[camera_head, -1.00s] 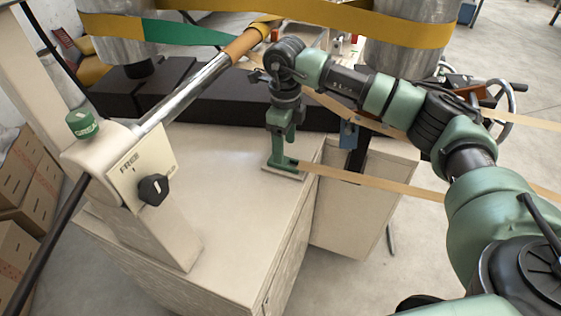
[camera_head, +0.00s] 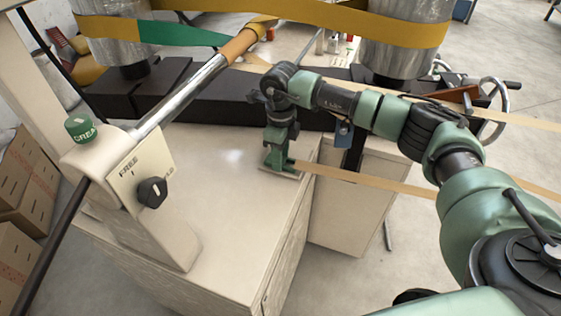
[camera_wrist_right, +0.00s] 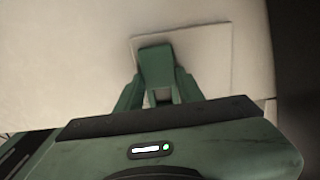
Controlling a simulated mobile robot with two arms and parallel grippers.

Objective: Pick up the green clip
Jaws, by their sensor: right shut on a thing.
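The green clip (camera_head: 287,163) is low at the tip of my right gripper, on a small pale plate (camera_head: 280,174) on top of the cream cabinet. In the right wrist view the clip (camera_wrist_right: 156,64) shows as a green block between my two green fingers. My right gripper (camera_head: 277,154) points straight down and is shut on the clip; in the wrist view its fingers (camera_wrist_right: 158,92) stand on either side of it. The clip's lower part is partly hidden by the fingers. My left gripper is not in view.
A tan strip (camera_head: 365,177) runs right from the plate. A lever knob (camera_head: 152,191) and a green button (camera_head: 80,127) sit on the post at left. A chrome roller bar (camera_head: 185,95) slants behind. The cabinet top (camera_head: 215,190) is clear in front.

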